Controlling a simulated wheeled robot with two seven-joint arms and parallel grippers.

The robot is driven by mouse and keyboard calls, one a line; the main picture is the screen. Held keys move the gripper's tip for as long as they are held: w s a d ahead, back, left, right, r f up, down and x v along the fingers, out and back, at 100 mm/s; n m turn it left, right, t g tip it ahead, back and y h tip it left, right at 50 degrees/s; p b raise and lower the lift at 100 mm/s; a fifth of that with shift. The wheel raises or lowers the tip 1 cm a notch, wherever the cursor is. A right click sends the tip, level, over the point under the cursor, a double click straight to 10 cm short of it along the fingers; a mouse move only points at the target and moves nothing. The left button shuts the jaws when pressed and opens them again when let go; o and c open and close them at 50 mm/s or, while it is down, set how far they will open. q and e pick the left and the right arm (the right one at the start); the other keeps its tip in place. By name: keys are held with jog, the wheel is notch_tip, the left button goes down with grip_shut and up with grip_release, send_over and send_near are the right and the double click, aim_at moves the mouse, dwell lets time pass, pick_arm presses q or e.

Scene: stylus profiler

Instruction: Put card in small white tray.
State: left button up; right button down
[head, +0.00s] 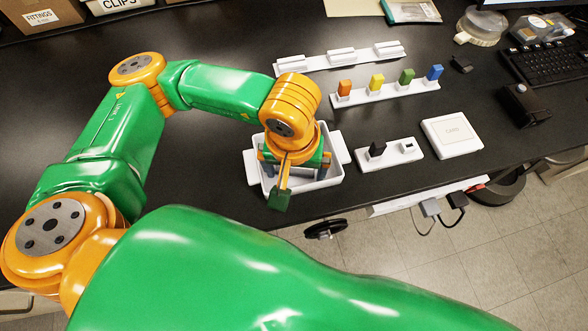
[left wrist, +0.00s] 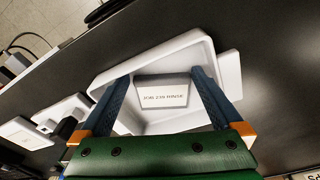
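The small white tray (head: 336,181) stands near the front edge of the black bench. My left gripper (head: 294,170) is over it, pointing down, with its two fingers wide apart. In the left wrist view the left gripper (left wrist: 161,76) reaches into the tray (left wrist: 203,47). A grey-and-white card (left wrist: 164,92) with a printed job label is inside the tray, between the two fingers. Narrow gaps seem to separate it from the fingertips. In the head view my gripper hides the card. My right gripper is out of view.
Right of the tray are a white base with a black upright piece (head: 377,149) and a square white box (head: 452,136). Behind are a rack of coloured blocks (head: 385,94) and another white rack (head: 340,58). A keyboard (head: 548,65) lies at the right.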

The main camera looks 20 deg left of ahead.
pick_arm(q)
jog(key=shift+s+f+g, duration=0.3)
jog(key=shift+s+f, duration=0.2)
jog(key=shift+f, duration=0.15)
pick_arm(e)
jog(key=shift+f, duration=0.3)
pick_arm(q)
jog(key=shift+w+r+p, duration=0.15)
jog(key=shift+r+p, duration=0.6)
jog(key=shift+p, duration=0.4)
jog(key=shift+w+r, duration=0.3)
notch_tip(320, 180, up, 11)
jog(key=b, duration=0.1)
jog(key=shift+s+r, duration=0.2)
jog(key=shift+s, duration=0.2)
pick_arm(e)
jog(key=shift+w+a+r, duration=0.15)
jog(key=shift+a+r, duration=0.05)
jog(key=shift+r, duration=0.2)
pick_arm(q)
jog(key=shift+a, duration=0.1)
